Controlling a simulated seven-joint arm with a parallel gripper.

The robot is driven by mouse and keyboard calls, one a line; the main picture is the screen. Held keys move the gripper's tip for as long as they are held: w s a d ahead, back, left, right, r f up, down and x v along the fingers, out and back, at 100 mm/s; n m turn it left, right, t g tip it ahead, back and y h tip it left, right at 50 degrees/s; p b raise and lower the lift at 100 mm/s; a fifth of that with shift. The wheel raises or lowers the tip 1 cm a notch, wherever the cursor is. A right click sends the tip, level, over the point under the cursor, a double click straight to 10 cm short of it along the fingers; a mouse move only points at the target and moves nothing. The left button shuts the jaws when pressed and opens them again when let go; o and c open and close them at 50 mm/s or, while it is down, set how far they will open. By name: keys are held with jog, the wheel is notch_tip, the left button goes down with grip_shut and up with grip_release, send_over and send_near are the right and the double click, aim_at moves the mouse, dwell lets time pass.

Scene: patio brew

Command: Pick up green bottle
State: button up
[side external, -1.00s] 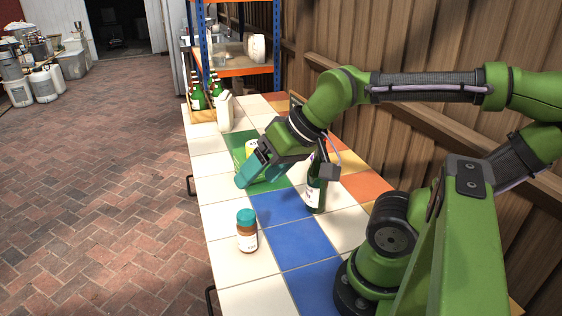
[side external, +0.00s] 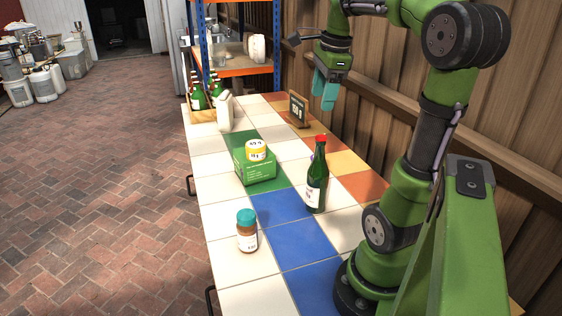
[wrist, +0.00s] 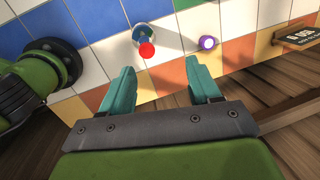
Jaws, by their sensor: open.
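A green bottle (side external: 317,190) with a red cap and pale label stands upright on the tiled table in the side view. In the wrist view its red cap (wrist: 147,50) shows from above, beyond the fingertips and nearer the left finger. My gripper (side external: 325,92) is raised well above the table, behind the bottle near the wooden fence. Its two teal fingers (wrist: 161,78) are apart with nothing between them. More green bottles (side external: 198,98) stand in a wooden crate at the far end of the table.
A green box (side external: 255,170) carries a yellow-and-white round container (side external: 256,150) left of the bottle. A brown jar (side external: 247,238) with a teal lid stands in front. A white jug (side external: 224,113) and framed sign (side external: 298,109) are farther back. A wooden fence (side external: 420,60) runs along the right.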

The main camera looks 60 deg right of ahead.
aim_at(321, 137)
notch_tip(321, 137, down, 9)
jog(key=m, duration=0.7)
jog(key=shift+s+r+m+g+y, duration=0.1)
jog(key=shift+r+m+g+y, duration=0.05)
jog(key=shift+m+g+y, duration=0.2)
jog(key=f, duration=0.5)
jog(key=shift+a+f, duration=0.25)
jog(key=shift+f, duration=0.05)
grip_shut()
jog(key=shift+r, duration=0.15)
dwell(0.6)
